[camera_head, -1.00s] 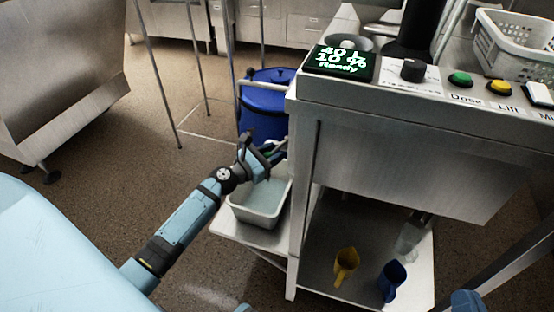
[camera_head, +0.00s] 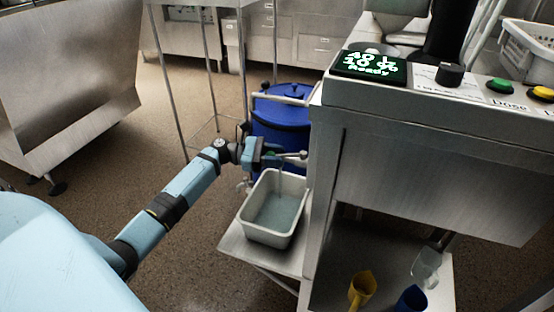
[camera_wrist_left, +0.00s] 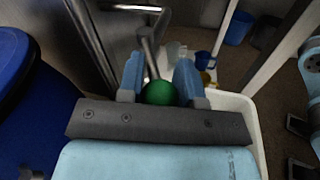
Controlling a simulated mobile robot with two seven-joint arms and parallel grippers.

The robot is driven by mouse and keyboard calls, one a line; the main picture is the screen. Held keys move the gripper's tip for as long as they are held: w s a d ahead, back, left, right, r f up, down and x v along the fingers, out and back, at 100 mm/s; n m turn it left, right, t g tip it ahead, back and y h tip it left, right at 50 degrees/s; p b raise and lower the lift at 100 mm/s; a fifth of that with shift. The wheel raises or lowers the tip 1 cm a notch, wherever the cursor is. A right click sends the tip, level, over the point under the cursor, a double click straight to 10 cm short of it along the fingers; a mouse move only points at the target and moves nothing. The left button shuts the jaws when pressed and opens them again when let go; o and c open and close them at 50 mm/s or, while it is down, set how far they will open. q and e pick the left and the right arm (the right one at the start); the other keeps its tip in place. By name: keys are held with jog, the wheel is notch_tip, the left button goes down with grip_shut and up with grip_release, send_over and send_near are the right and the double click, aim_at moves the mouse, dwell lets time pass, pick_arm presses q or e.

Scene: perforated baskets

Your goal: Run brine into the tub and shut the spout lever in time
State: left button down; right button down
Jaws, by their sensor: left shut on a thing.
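The pale tub (camera_head: 262,235) stands on a low steel shelf, with bluish-grey liquid in it; its rim also shows in the left wrist view (camera_wrist_left: 247,108). A faint streak hangs below the metal spout (camera_head: 293,157) above the tub; I cannot tell surely whether it is running brine. My left gripper (camera_head: 264,154) is at the spout, above the tub's back edge. In the left wrist view its blue fingers (camera_wrist_left: 160,82) are shut on the lever's green knob (camera_wrist_left: 160,93). My right gripper is out of view.
A blue drum (camera_head: 282,122) stands behind the tub. The steel machine at right has a display (camera_head: 368,67) reading "40 L 10 % Ready", a black knob (camera_head: 449,74) and buttons. Yellow (camera_head: 361,290), blue and clear jugs stand on its lower shelf.

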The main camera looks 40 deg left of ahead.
pick_arm(q)
jog(key=shift+w+a+m+g, duration=0.15)
jog(key=shift+m+g, duration=0.15)
jog(key=shift+g, duration=0.1)
jog(key=c, duration=0.8)
grip_release()
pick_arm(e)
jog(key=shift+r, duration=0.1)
pick_arm(q)
jog(key=shift+f+p+v, duration=0.15)
jog(key=shift+p+v, duration=0.8)
jog(key=shift+v, duration=2.5)
jog(key=shift+f+p+v, duration=0.1)
jog(key=shift+p+v, duration=0.8)
jog(key=shift+v, duration=2.5)
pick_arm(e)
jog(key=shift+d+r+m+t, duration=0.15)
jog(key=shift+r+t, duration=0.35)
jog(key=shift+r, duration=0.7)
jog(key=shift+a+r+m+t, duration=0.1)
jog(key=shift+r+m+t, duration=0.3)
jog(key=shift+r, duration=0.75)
pick_arm(q)
jog(key=shift+w, duration=0.1)
